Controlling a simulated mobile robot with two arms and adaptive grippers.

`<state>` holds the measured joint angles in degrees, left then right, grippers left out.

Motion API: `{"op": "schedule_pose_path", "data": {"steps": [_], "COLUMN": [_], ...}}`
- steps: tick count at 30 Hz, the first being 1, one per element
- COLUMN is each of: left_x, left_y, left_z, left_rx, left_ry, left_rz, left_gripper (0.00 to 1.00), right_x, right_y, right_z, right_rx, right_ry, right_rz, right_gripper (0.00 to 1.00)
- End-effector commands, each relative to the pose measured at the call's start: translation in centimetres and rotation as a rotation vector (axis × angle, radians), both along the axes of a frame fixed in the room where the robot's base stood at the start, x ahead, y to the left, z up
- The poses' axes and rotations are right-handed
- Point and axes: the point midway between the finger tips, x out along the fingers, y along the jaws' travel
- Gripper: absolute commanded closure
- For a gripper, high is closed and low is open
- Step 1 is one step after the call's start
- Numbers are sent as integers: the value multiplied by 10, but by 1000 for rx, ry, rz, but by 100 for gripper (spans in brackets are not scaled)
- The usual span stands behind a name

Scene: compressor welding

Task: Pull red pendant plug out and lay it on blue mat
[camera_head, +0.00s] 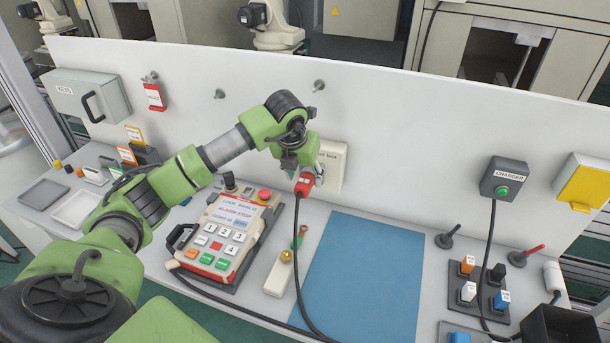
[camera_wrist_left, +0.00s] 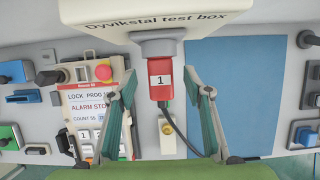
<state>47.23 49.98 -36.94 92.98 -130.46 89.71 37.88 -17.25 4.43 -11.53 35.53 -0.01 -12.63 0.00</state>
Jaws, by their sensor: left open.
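The red pendant plug (camera_head: 304,185) sits in the socket of the cream test box (camera_head: 331,165) on the white panel. In the left wrist view the red plug (camera_wrist_left: 160,78) bears a white label "1" and meets a grey collar under the test box (camera_wrist_left: 155,18). A black cable leaves its lower end. My left gripper (camera_wrist_left: 162,95) is open, its two fingers on either side of the plug and apart from it. In the head view the left gripper (camera_head: 297,170) is at the plug. The blue mat (camera_head: 361,275) lies bare on the table. My right gripper is out of view.
A pendant (camera_head: 228,235) with buttons lies left of the mat. A small cream block with a brass knob (camera_head: 286,257) stands between them. A charger box (camera_head: 504,179) and a dark rack (camera_head: 480,295) of coloured plugs are at the right.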

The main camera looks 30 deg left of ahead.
Motion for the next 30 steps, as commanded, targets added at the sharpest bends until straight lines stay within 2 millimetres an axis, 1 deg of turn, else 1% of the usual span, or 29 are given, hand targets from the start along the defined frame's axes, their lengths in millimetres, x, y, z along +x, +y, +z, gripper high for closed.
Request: {"op": "schedule_pose_path", "data": {"steps": [1,3,7,11,17,18,20,21,22,23,25,26,27,28,29,30], "left_x": [2,6,10,11,11,11,11,11,11,11,11,11,11,11,11,11], "left_y": [0,1,2,2,2,2,2,2,2,2,2,2,2,2,2,2], "left_z": [-6,-14,-23,-27,-27,-27,-27,-27,-27,-27,-27,-26,-26,-26,-26,-26], "left_rx": [-1,-1,-1,0,0,0,0,0,0,0,0,0,0,0,0,0], "left_ry": [4,3,0,-1,-1,-1,-1,-1,-1,-1,-1,-2,-2,-2,-2,-2], "left_rz": [0,0,0,0,-1,-1,-1,-1,-1,-1,-1,0,0,0,0,0], "left_gripper": [54,54,54,54,54,59,75,85,93,99,99,82,92,100,100,82], "right_x": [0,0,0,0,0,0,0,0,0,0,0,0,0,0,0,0], "right_y": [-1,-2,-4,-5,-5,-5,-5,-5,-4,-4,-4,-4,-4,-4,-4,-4], "right_z": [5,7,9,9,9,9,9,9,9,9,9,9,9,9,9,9], "right_rx": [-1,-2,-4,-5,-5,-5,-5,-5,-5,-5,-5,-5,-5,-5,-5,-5], "right_ry": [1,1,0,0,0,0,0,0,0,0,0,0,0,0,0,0], "right_rz": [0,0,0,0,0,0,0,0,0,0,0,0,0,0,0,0], "right_gripper": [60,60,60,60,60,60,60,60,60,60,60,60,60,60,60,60]}}
